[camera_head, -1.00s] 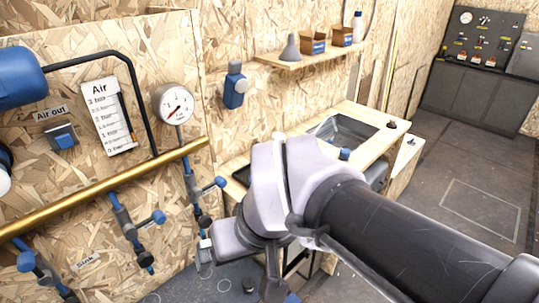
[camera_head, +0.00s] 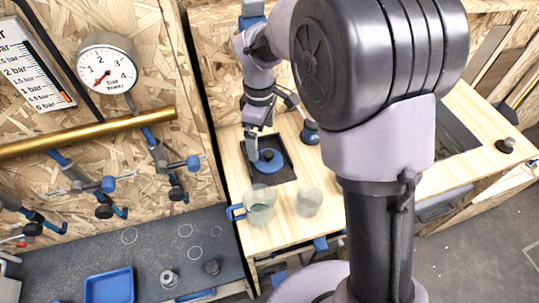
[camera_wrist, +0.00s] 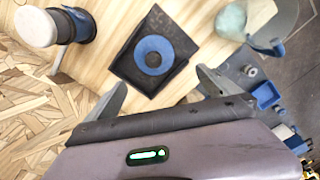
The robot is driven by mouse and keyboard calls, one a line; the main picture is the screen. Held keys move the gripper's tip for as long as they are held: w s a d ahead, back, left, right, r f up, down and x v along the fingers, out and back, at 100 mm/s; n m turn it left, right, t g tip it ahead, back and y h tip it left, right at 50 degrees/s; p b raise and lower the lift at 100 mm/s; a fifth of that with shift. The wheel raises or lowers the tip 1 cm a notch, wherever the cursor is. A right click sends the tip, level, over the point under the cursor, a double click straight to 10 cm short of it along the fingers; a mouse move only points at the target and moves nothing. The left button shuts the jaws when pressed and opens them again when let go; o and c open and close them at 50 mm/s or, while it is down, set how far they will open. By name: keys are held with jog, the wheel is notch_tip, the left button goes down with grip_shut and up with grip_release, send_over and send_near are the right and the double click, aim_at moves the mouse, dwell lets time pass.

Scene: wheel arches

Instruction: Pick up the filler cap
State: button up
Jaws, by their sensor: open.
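The blue round cap with a dark centre, which looks like the filler cap (camera_head: 268,160), lies in a black square tray (camera_head: 286,170) on the wooden bench. In the wrist view the cap (camera_wrist: 153,42) sits flat in the tray (camera_wrist: 130,72), just beyond the fingertips. My gripper (camera_head: 257,152) points down at the tray's left side, close to the cap. In the wrist view my gripper (camera_wrist: 156,85) has its fingers wide apart with nothing between them. I cannot tell its exact height above the cap.
A glass jug with a blue handle (camera_head: 260,205) and a clear beaker (camera_head: 308,202) stand in front of the tray. A blue and black item (camera_head: 310,133) stands to its right. A black knob (camera_head: 505,146) is far right. A wood-chip wall with a gauge (camera_head: 107,72) is at left.

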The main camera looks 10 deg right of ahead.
aim_at(266, 153)
jog(key=f, duration=0.2)
jog(key=f+b, duration=0.1)
jog(key=f, duration=0.1)
jog(key=shift+w+d+f, duration=0.1)
jog(key=shift+d+f, duration=0.1)
jog(key=shift+f, duration=0.15)
jog(key=f+b, duration=0.1)
jog(key=f, duration=0.1)
jog(key=d+f+b, duration=0.1)
jog(key=f+b, duration=0.1)
jog(key=f, duration=0.1)
jog(key=shift+w+f, duration=0.15)
